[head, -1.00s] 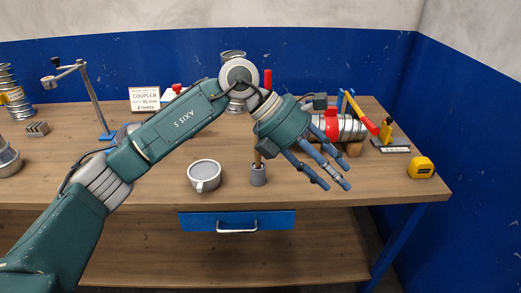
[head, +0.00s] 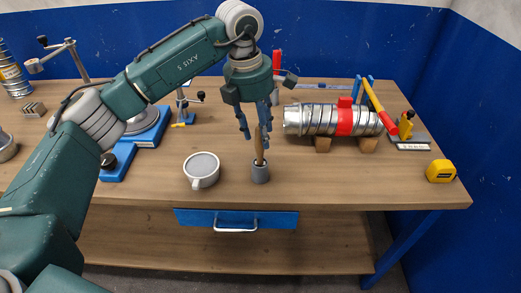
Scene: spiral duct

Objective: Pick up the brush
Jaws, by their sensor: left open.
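My left gripper (head: 257,134) points down just above the cup. Its blue fingers are open, on either side of the upper handle in the picture; I cannot tell whether they touch it. My right gripper is not in view.
A grey-topped mug (head: 202,168) stands left of the cup. A spiral duct (head: 310,120) with a red band rests on wooden blocks at right. A yellow tape measure (head: 440,171) sits near the right edge. A blue drawer (head: 190,217) hangs below the front edge.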

